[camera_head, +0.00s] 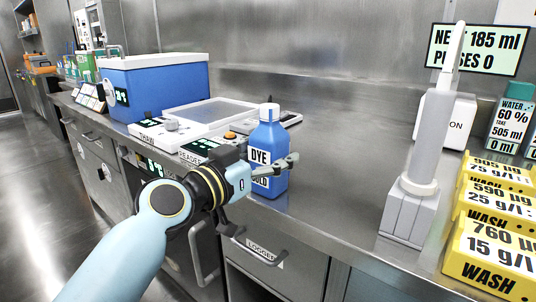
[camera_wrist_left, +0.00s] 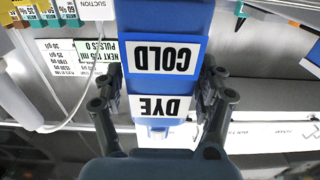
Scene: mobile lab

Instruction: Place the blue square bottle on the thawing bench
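The wrist view shows the bottle (camera_wrist_left: 160,18) upside down between the fingers. The thawing bench (camera_head: 170,134), a white unit marked THAW with a knob and display, lies behind and left of the bottle. My right gripper is not in view.
A blue box with a white lid (camera_head: 160,88) stands at the back left. A tall grey dispenser (camera_head: 425,150) and yellow WASH boxes (camera_head: 495,245) stand right. Steel top between bottle and dispenser is clear.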

